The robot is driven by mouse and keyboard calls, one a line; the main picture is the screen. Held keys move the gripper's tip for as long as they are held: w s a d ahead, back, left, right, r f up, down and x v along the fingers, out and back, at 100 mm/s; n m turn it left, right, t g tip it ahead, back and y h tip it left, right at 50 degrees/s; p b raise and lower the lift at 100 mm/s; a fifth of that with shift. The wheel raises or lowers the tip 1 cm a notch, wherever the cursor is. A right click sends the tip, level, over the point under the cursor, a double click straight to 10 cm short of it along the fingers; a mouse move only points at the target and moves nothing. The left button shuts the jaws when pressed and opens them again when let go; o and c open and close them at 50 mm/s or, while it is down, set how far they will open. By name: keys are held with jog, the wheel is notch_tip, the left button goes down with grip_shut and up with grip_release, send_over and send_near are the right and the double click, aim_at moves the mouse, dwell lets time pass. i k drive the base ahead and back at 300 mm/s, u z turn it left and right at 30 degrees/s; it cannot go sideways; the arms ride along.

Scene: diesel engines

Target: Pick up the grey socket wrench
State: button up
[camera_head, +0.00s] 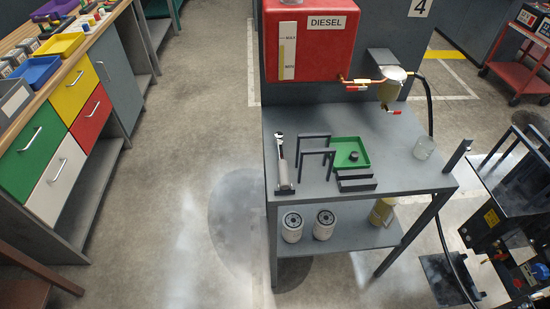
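The grey socket wrench (283,168) lies near the left edge of a grey metal bench (395,150). Its dark head end points to the back and its lighter handle end to the front. It lies just left of two dark frame-like brackets (315,153) on the bench top, apart from the green tray. My gripper is not in view.
The bench also holds a green tray (341,142) with a small dark part, dark bars (356,185) and a clear cup (423,148). A red DIESEL tank (320,50) stands behind. White filters (292,227) sit on the lower shelf. Floor (175,170) left of the bench is clear.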

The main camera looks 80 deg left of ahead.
aim_at(284, 181)
jog(key=u, duration=2.4)
jog(key=k, duration=0.05)
jog(key=u, duration=0.1)
